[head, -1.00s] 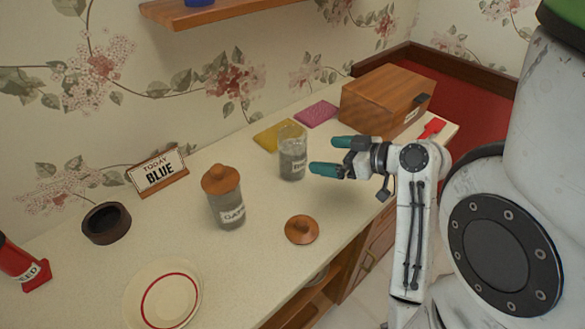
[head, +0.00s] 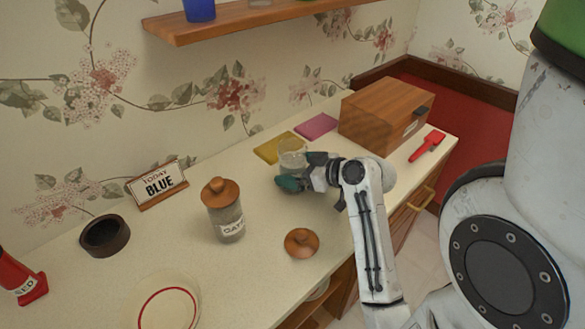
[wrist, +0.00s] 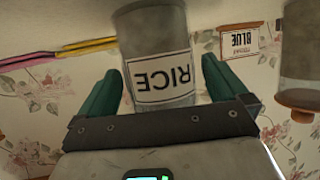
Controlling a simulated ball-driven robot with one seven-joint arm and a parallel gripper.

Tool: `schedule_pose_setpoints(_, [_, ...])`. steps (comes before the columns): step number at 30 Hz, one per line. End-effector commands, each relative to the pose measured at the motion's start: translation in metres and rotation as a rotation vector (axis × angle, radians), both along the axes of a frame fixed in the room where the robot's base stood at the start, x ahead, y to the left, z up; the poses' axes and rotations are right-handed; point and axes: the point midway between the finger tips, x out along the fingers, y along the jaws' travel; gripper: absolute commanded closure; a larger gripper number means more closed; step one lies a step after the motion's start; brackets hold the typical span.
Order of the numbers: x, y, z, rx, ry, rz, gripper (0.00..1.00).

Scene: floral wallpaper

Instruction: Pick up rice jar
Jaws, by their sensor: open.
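The rice jar (head: 292,152) is a clear glass jar with grey contents and no lid, standing on the counter; my gripper covers its lower part in the head view. In the wrist view the rice jar (wrist: 158,50) appears upside down, its RICE label facing me. My gripper (head: 291,181) is at the jar, its green fingers open. In the wrist view my gripper (wrist: 160,88) has one finger on each side of the jar. A gap shows beside the right finger; the left finger is very close to the glass, and I cannot tell if it touches.
A lidded jar labelled OATS (head: 226,219) stands left of my gripper. A loose wooden lid (head: 301,243) lies in front. A wooden box (head: 385,112) and a red tool (head: 428,145) are to the right. Yellow (head: 272,148) and pink (head: 316,126) pads lie behind. A plate (head: 168,306) is front left.

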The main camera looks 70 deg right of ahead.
Motion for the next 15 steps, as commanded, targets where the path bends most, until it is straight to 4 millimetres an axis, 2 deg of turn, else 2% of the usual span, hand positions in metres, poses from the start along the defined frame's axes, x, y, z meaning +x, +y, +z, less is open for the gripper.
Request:
schedule_pose_setpoints(3, [0.0076,-0.0024,-0.0037,0.001,0.002,0.000,0.00])
schedule_pose_setpoints(10, [0.0088,-0.0027,-0.0047,0.000,0.001,-0.001,0.00])
schedule_pose_setpoints(15, [0.0086,-0.0028,-0.0046,0.000,0.001,-0.001,0.15])
